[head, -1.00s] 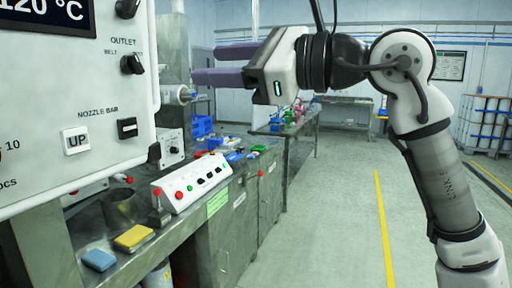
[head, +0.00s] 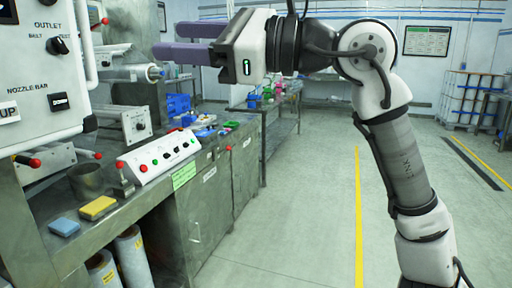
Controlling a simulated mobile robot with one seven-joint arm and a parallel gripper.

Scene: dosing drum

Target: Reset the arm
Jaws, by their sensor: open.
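My arm rises at the right of the head view and bends over to the left at the top. My gripper (head: 183,40) points left with its two purple fingers apart. It is open, and nothing shows between the fingers. It is in the air above the steel bench, to the right of the white control panel (head: 35,75), and touches nothing that I can see.
The steel bench (head: 205,210) runs along the left. It holds a control box (head: 160,155) with red buttons, a metal cup (head: 88,178), a yellow sponge (head: 98,208) and a blue sponge (head: 64,227). Open floor (head: 300,200) with a yellow line lies to the right.

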